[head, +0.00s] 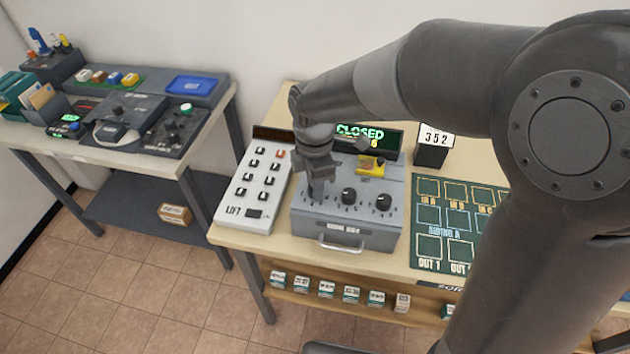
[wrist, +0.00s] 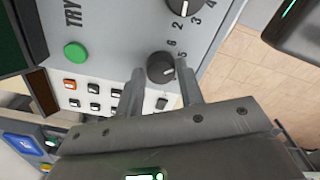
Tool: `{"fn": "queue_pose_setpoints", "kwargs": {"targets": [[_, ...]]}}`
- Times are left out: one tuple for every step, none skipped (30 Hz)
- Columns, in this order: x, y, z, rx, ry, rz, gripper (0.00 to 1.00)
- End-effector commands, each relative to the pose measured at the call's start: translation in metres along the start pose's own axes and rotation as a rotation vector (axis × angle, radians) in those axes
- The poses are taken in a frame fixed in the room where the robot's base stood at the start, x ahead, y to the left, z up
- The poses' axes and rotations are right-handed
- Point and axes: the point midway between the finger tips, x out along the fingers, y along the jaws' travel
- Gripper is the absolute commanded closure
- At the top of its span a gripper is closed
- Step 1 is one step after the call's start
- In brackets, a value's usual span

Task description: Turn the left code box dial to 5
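The grey code box (head: 345,240) stands on the middle table with a handle on its front. Its middle dial (head: 348,196) and right dial (head: 383,202) show in the head view. My gripper (head: 316,190) hides the left dial there. In the wrist view, the black left dial (wrist: 160,67) sits between the two fingertips of my gripper (wrist: 160,76), with a small gap on each side. The fingers are open. The digits 6 and 5 show beside this dial; its pointer setting is too small to read. A display (head: 368,136) behind the box reads CLOSED in green.
A white keypad panel marked LIFT (head: 250,190) stands close left of the code box. A green sorting board (head: 455,222) lies to the right. A card reading 352 (head: 434,138) stands behind. A green button (wrist: 75,53) is on the box top.

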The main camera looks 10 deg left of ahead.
Motion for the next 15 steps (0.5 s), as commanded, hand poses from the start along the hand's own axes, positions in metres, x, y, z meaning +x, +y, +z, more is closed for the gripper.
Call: {"fn": "queue_pose_setpoints", "kwargs": {"targets": [[0.0001, -0.0002, 0.0, 0.0, 0.0, -0.001, 0.61], [0.0002, -0.0003, 0.0, 0.0, 0.0, -0.001, 0.59], [0.0004, -0.0004, 0.0001, 0.0, 0.0, -0.001, 0.56], [0.0004, -0.0005, 0.0001, 0.0, 0.0, -0.002, 0.53], [0.0005, -0.0005, 0.0002, 0.0, 0.0, -0.002, 0.51], [0.0006, -0.0006, 0.0002, 0.0, 0.0, -0.002, 0.49], [0.0006, -0.0006, 0.0003, 0.001, 0.0, -0.002, 0.49], [0.0007, -0.0007, 0.0003, 0.001, 0.0, -0.002, 0.49], [0.0007, -0.0007, 0.0003, 0.001, 0.0, -0.003, 0.49], [0.0008, -0.0008, 0.0004, 0.001, 0.0, -0.003, 0.49], [0.0008, -0.0008, 0.0004, 0.001, 0.0, -0.003, 0.49], [0.0006, -0.0008, 0.0004, 0.001, -0.001, -0.003, 0.49], [0.0, -0.0008, 0.0004, 0.001, -0.001, -0.003, 0.49], [-0.0012, -0.0007, 0.0005, 0.001, -0.001, -0.002, 0.49], [-0.0038, -0.0005, 0.0005, 0.001, -0.001, -0.002, 0.49]]}}
